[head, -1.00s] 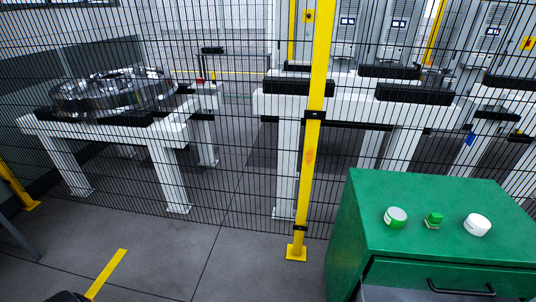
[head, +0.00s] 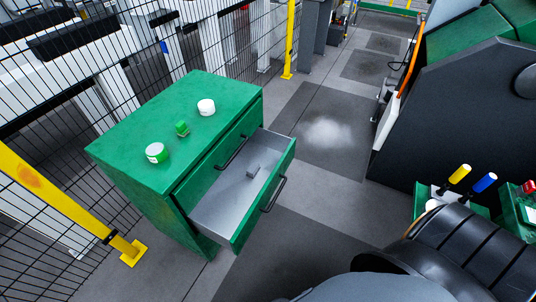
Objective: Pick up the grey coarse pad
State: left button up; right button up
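A small grey block (head: 253,171), which looks like the grey coarse pad, lies inside an open drawer (head: 225,205) of the green cabinet. It rests towards the far end of the drawer's pale grey floor, with nothing seen on it. It is too small to make out its texture. Neither of my grippers is in view, so I cannot see either one near the pad.
The green cabinet (head: 190,108) carries a green-and-white tin (head: 156,152), a small green block (head: 182,128) and a white tin (head: 206,107). A mesh fence with a yellow post (head: 60,205) stands left. Tools with yellow (head: 460,173) and blue handles are right. Floor beyond the drawer is clear.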

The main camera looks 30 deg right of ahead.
aim_at(253, 168)
jog(key=j+z, duration=0.1)
jog(key=z, duration=0.3)
jog(key=i+j+z, duration=0.1)
jog(key=z, duration=0.35)
jog(key=u, duration=0.55)
jog(key=i+l+u, duration=0.15)
jog(key=l+u, duration=0.15)
jog(key=u, duration=0.15)
jog(key=i+l+u, duration=0.1)
jog(key=l+u, duration=0.6)
jog(key=u, duration=0.2)
jog(key=l+u, duration=0.45)
